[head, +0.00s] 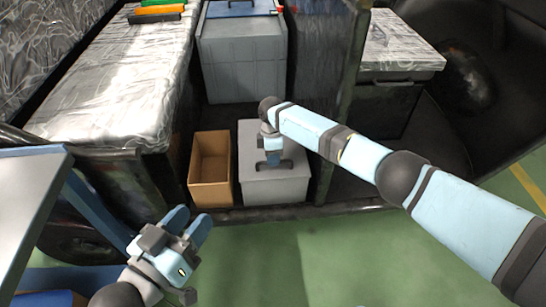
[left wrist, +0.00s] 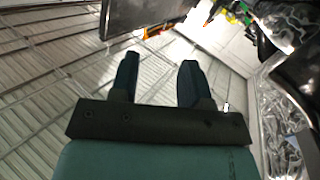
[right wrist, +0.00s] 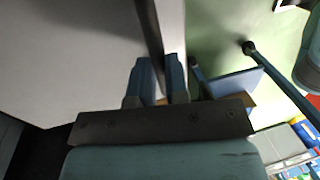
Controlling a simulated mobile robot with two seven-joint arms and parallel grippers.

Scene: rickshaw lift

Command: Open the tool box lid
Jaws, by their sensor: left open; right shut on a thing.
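The tool box (head: 287,188) appears to be the light grey box in the middle of the head view, low between the black frame panels. Its top looks closed, with a dark handle (head: 287,165) on it. My right gripper (head: 272,158) points down at the top of this box and is shut on the handle; the arm hides part of the grip. In the right wrist view its fingers (right wrist: 160,82) are close together beside a pale grey surface. My left gripper (head: 188,226) is open and empty, in front and to the left of the box, over the green floor.
An open brown box (head: 211,165) stands just left of the tool box. A bigger grey bin (head: 243,60) stands behind. A foil-patterned bench (head: 115,85) is at left, and a foil-topped case (head: 400,50) at right. Green floor (head: 330,260) lies clear in front.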

